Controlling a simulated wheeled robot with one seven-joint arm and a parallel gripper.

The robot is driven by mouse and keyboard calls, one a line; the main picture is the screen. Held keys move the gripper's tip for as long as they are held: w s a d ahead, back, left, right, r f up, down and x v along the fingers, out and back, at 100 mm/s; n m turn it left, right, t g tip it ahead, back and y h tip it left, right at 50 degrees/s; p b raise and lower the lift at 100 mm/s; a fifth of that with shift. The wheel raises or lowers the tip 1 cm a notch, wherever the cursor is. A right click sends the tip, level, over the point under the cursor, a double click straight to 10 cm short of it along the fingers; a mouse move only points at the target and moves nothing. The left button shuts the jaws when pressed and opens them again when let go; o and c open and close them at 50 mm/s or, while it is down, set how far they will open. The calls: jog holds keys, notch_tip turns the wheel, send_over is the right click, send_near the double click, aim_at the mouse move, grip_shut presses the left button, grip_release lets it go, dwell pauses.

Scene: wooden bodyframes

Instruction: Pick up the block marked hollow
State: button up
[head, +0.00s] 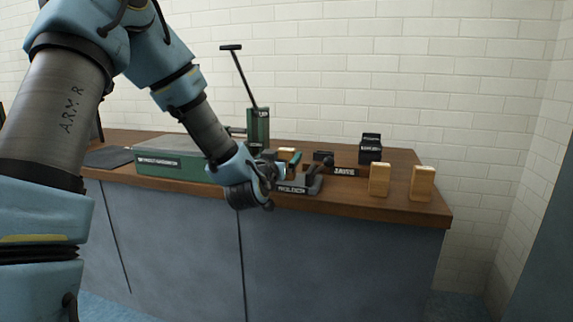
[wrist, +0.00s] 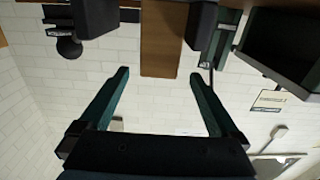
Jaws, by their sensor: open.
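Wooden blocks stand on the bench: one (head: 379,179) and another (head: 423,183) at the right front, both upright, and a third (head: 287,153) partly hidden behind my gripper. No mark reading "hollow" can be read on any of them. My gripper (head: 283,165) is low over the bench, left of the two right blocks. In the wrist view, which looks upside down, its two teal fingers (wrist: 161,73) are open with nothing held. A plain wooden block (wrist: 164,40) shows beyond the fingertips, roughly centred between them; contact is not visible.
The wooden bench top (head: 405,160) holds a long green unit (head: 170,165) at left, a green lever press (head: 258,125) behind my gripper, a dark labelled holder (head: 297,188) close by, and a black box (head: 371,148) at the back. A white brick wall stands behind.

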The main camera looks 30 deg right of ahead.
aim_at(285, 154)
jog(key=x, duration=0.4)
jog(key=shift+w+d+f+p, duration=0.15)
jog(key=shift+d+f+p, duration=0.05)
jog(key=shift+d+p, duration=0.15)
jog(key=shift+a, duration=0.1)
jog(key=c, duration=1.5)
